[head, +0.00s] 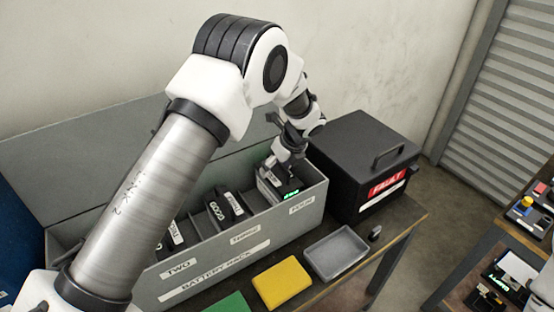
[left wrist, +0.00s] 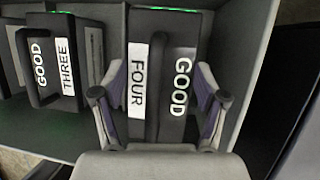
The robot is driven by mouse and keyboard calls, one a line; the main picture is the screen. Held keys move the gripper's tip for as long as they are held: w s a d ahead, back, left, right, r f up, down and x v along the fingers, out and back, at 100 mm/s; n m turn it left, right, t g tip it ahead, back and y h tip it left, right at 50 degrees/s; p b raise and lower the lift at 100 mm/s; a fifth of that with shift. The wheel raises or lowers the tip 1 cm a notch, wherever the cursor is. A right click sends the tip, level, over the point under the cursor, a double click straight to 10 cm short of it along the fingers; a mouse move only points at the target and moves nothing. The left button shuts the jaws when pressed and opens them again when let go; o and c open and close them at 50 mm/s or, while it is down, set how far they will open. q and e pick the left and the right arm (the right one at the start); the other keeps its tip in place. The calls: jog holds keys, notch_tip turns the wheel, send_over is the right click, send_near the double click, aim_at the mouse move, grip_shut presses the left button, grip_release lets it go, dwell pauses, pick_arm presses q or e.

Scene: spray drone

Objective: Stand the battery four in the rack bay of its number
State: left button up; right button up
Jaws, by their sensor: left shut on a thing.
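The battery four (left wrist: 178,78) is a dark block with FOUR and GOOD labels and a green light at its end. My left gripper (head: 287,165) is shut on it, with one finger at each side in the left wrist view (left wrist: 158,100). In the head view the battery (head: 283,192) sits in the right end bay of the grey rack (head: 250,245), behind the FOUR label. It looks upright; whether it touches the bay floor is hidden. Battery three (left wrist: 62,62) stands in the bay beside it. My right gripper is not in view.
A black box with a red FAULT label (head: 386,186) stands right of the rack. In front lie a grey tray (head: 338,253), a yellow mat (head: 281,283) and a green mat (head: 228,305). A second table (head: 515,235) with small items stands at right.

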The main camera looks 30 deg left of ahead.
aim_at(279, 173)
pick_arm(q)
notch_tip(279, 173, down, 3)
jog(key=shift+r+p, duration=0.1)
jog(key=shift+p, duration=0.25)
jog(key=shift+f, duration=0.25)
jog(key=o, duration=1.8)
jog(key=shift+s+f, duration=0.1)
jog(key=shift+s, duration=0.05)
jog(key=shift+d, duration=0.1)
jog(key=b+v, duration=0.2)
jog(key=v, duration=0.9)
jog(key=shift+r, duration=0.6)
